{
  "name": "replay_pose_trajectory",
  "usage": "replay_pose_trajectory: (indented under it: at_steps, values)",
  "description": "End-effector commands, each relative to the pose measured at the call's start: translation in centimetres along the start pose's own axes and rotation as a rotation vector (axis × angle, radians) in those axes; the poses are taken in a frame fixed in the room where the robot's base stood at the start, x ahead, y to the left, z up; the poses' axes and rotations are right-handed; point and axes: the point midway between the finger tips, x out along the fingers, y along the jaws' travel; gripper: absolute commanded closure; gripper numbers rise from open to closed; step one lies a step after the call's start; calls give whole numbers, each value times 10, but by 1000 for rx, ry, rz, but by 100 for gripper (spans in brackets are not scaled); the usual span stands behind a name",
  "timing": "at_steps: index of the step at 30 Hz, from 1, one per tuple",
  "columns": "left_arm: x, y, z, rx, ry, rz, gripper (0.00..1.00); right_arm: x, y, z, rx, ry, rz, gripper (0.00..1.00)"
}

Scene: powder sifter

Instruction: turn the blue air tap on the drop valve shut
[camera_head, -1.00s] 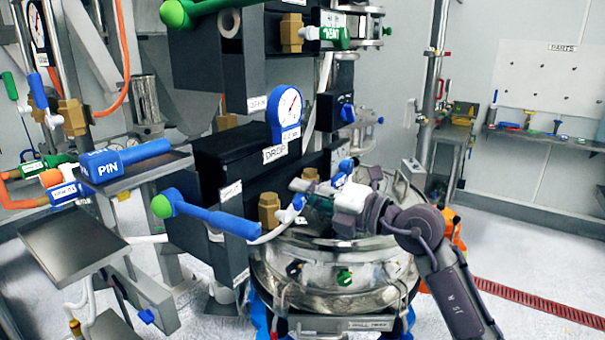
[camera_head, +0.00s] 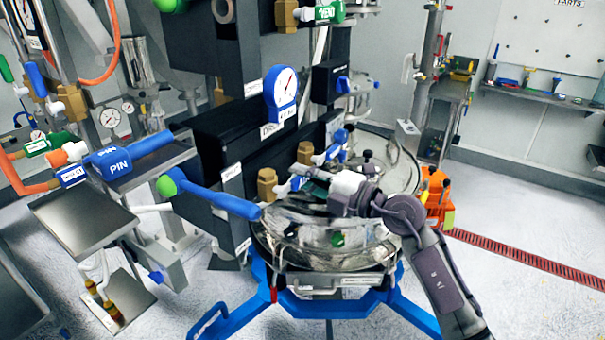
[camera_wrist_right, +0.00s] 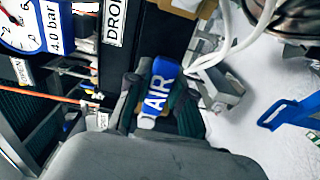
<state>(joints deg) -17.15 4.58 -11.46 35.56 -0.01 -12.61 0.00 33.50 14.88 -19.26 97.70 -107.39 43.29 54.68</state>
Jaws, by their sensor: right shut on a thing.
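The blue air tap (camera_wrist_right: 158,85), lettered AIR, shows in the right wrist view between the two dark fingers of my right gripper (camera_wrist_right: 160,105). The gripper is shut on its handle. In the head view, my right gripper (camera_head: 308,176) is at the right side of the black drop valve body (camera_head: 225,140), above the steel vessel, and its fingers hide most of the tap there. A blue-rimmed round gauge (camera_head: 283,88) stands on the valve. My left gripper is not in view.
A blue lever (camera_head: 225,203) with a green end sticks out in front of the valve. A brass fitting (camera_head: 267,185) is left of my gripper. The round steel vessel (camera_head: 325,250) stands below on a blue frame (camera_head: 330,308). A blue PIN handle (camera_head: 130,158) lies at left.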

Motion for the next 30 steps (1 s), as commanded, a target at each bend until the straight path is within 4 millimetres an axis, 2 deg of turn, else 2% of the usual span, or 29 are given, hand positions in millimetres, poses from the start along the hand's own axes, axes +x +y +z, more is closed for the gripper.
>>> replay_pose_trajectory:
  at_steps: [6,7,12,23,26,30]
  values:
    - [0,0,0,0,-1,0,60,0,-1,0,5,0,-2,100]
    - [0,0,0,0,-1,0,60,0,-1,0,5,0,-2,78]
    - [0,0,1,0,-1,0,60,0,-1,0,3,0,-2,52]
    - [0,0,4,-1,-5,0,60,-5,-1,0,1,0,-1,52]
    - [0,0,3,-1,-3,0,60,-18,-1,1,-1,-3,-3,52]
    - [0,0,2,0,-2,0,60,-48,-2,1,-1,-3,-4,52]
